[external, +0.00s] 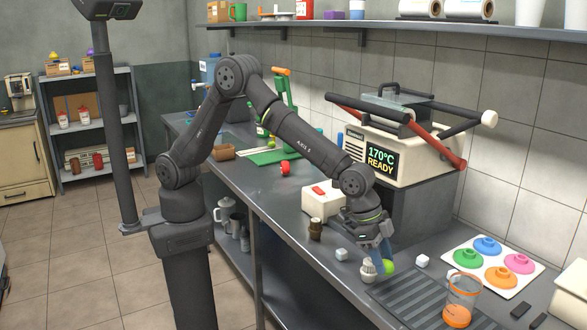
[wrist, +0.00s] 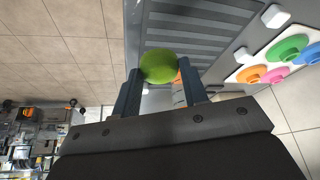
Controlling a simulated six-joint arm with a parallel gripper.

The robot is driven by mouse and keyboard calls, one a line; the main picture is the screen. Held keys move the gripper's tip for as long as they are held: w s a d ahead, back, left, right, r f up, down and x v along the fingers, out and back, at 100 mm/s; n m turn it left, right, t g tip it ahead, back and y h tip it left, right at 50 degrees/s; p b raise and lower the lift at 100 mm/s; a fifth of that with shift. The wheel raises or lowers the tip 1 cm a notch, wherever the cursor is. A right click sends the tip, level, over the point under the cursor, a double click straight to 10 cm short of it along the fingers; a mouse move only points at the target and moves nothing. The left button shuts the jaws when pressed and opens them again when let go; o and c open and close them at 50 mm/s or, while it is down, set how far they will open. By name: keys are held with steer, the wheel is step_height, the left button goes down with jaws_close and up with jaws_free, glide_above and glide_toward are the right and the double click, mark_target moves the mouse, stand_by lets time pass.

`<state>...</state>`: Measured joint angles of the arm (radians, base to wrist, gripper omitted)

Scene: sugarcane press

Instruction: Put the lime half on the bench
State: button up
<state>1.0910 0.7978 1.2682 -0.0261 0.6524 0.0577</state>
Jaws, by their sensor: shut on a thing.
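The lime half (external: 389,267) is a bright green round piece between the fingers of my gripper (external: 382,256), low over the front part of the grey metal bench (external: 285,205). In the wrist view the lime half (wrist: 158,66) sits between the two blue-grey fingertips of my gripper (wrist: 157,75), which is shut on it. I cannot tell whether the lime touches the bench. A small white ribbed piece (external: 368,272) stands just left of the lime in the external view.
A ridged dark drain mat (external: 408,295) lies right of the gripper, with an orange-banded glass (external: 461,300) on it. White cubes (external: 422,260) lie nearby. A white tray (external: 455,262) of coloured domes and a hot press (external: 400,150) stand beyond. The bench's front edge is close.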

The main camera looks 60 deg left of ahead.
glide_above(404, 286)
steer(key=a, duration=0.1)
steer(key=f, duration=0.5)
steer(key=shift+s+a, duration=0.2)
steer(key=shift+s, duration=0.2)
steer(key=shift+f, duration=2)
steer(key=shift+f, duration=0.1)
steer(key=o, duration=1)
steer(key=shift+c, duration=0.2)
steer(key=v, duration=1.1)
steer(key=shift+r, duration=0.4)
steer(key=shift+o, duration=0.5)
steer(key=shift+s+a+r, duration=0.1)
steer(key=shift+a+r, duration=0.1)
